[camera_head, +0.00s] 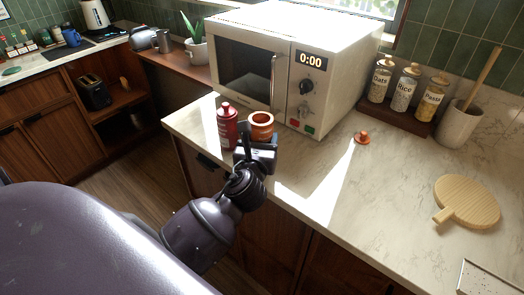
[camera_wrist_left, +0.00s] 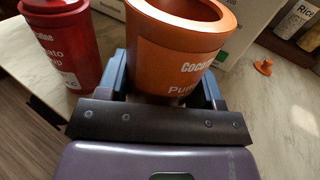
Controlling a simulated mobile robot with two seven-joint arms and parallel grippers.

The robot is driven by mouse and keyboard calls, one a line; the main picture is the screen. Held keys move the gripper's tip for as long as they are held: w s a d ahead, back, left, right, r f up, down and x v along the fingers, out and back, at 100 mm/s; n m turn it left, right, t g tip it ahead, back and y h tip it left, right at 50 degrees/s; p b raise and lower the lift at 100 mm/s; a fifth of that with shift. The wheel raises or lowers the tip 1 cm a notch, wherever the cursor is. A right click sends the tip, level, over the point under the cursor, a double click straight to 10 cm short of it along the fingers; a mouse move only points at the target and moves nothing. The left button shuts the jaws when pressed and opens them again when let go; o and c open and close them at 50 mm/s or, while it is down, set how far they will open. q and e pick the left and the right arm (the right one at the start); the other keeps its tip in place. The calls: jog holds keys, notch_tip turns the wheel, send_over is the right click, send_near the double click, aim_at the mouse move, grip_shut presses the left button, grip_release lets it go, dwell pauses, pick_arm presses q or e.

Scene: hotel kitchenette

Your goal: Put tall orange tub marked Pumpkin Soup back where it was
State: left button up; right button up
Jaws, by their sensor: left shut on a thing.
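The orange tub (camera_head: 261,119) is at the counter's front edge, before the microwave. In the left wrist view the tub (camera_wrist_left: 180,45) is open at the top, with white lettering that starts "Pum" and is partly hidden. My left gripper (camera_head: 255,147) is shut on it, with a finger on each side. I cannot tell whether its base touches the counter. A small orange knobbed piece, like a lid (camera_head: 362,138), lies on the counter to the right; it also shows in the wrist view (camera_wrist_left: 263,67). My right gripper is not in view.
A red lidded tub (camera_head: 227,127) stands close left of the orange one. The white microwave (camera_head: 293,62) is shut behind them. Jars on a dark rack (camera_head: 405,112), a utensil crock (camera_head: 460,125) and a round board (camera_head: 467,203) stand right. The middle of the counter (camera_head: 350,190) is clear.

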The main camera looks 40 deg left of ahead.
pick_arm(q)
notch_tip(320, 180, down, 3)
jog(key=shift+f+b, duration=0.1)
jog(key=shift+b, duration=0.3)
jog(key=shift+f, duration=0.1)
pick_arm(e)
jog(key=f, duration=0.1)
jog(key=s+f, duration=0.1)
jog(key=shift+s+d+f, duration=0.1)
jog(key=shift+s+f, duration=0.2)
pick_arm(q)
jog(key=shift+f, duration=0.1)
jog(key=o, duration=1.1)
jog(key=shift+c, duration=0.2)
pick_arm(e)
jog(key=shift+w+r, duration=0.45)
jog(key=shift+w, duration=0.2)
